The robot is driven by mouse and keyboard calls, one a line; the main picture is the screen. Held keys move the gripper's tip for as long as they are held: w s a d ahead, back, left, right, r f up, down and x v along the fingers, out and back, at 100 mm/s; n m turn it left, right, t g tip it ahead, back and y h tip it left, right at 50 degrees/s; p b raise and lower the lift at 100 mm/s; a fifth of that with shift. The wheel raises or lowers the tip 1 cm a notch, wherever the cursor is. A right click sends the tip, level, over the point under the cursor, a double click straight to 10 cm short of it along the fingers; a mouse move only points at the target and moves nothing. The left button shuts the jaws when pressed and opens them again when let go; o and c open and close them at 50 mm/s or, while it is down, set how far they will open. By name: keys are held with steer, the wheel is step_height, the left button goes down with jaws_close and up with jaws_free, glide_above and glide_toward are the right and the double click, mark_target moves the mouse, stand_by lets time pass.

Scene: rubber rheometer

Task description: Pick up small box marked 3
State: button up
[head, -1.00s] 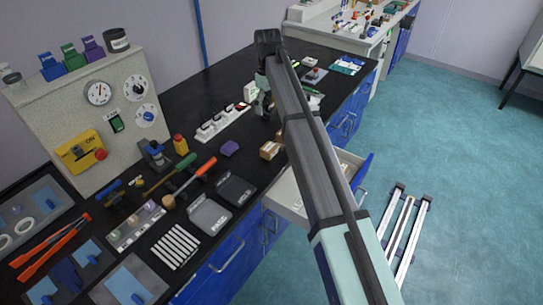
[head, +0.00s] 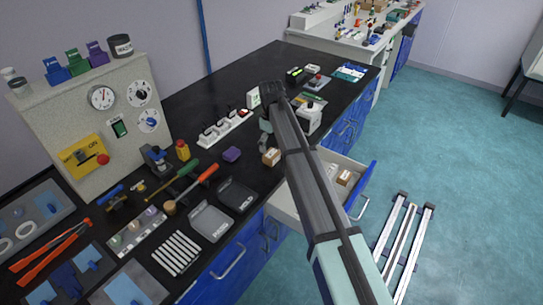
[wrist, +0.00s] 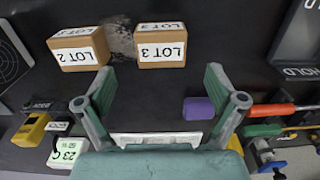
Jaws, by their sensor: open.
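The small box marked LOT 3 (wrist: 162,49) is a brown carton with white labels, standing on the black bench in the wrist view. The box marked LOT 2 (wrist: 77,48) stands to its left with a gap between. In the head view one brown box (head: 271,157) shows beside my arm; its label is too small to read there. My gripper (wrist: 158,84) is open and empty, its fingers apart and pointing towards the boxes. The LOT 3 box lies beyond the fingertips, roughly in line with the opening and not between the fingers. In the head view my arm hides much of the gripper.
A grey HOLD tray (wrist: 300,35) is at upper right. An open drawer (head: 361,190) holding small boxes juts from the bench. A white socket strip (head: 224,127) and a white device (head: 308,118) are nearby.

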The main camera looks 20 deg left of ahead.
mark_target(272, 154)
steer(key=shift+s+d+f+p, duration=0.1)
steer(key=shift+f+p, duration=0.45)
steer(key=shift+f, duration=0.95)
steer(key=shift+s+d+f+p, duration=0.1)
steer(key=shift+f+p, duration=0.4)
steer(key=shift+f, duration=1)
steer(key=c, duration=1.3)
